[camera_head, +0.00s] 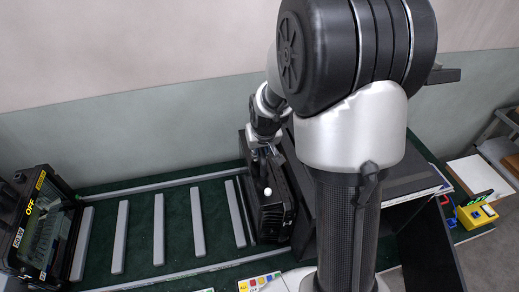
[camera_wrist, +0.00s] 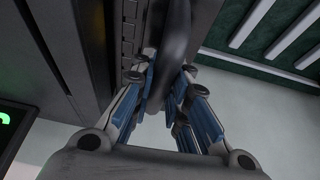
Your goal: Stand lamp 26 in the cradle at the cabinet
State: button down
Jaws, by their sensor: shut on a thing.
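My gripper (camera_wrist: 165,90) is shut on the dark handle (camera_wrist: 178,50) of a black ribbed lamp housing; its blue-padded fingers lie on both sides of the handle. In the head view my gripper (camera_head: 264,152) reaches down to this black lamp (camera_head: 272,212), which stands upright at the right end of the slatted green bed, close beside the dark cabinet (camera_head: 322,190). A white knob shows on the lamp. No number 26 is readable on it. I cannot make out the cradle; my arm hides part of the cabinet.
Another black lamp (camera_head: 40,225) with yellow OFF lettering stands at the far left. Grey slats (camera_head: 159,230) on the green bed between the lamps are bare. A coloured label card (camera_head: 258,283) lies at the front edge. A yellow box (camera_head: 477,214) sits at the right.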

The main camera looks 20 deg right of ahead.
jog(key=shift+w, duration=0.15)
dwell(0.5)
jog(key=c, duration=1.5)
grip_release()
jog(key=shift+f, duration=0.2)
jog(key=shift+o, duration=0.2)
jog(key=shift+s+f, duration=0.2)
jog(key=shift+s, duration=0.2)
jog(key=shift+r, duration=0.45)
jog(key=v, duration=1)
jog(key=shift+s+r, duration=0.1)
jog(key=shift+r, duration=0.15)
jog(key=shift+s+a+r, duration=0.1)
jog(key=shift+s+r, duration=0.05)
jog(key=shift+r, duration=0.25)
jog(key=shift+s+a+r+b, duration=0.2)
jog(key=shift+s+a+b, duration=0.05)
jog(key=shift+b, duration=0.2)
jog(key=s+a+n+b, duration=0.1)
jog(key=s+a, duration=0.3)
jog(key=s, duration=0.7)
jog(key=s+a+n+y+b, duration=0.1)
jog(key=s+a+b, duration=0.3)
jog(key=s, duration=0.6)
jog(key=shift+s+a+f+b, duration=0.25)
jog(key=shift+s+a+b, duration=0.1)
jog(key=shift+a, duration=0.35)
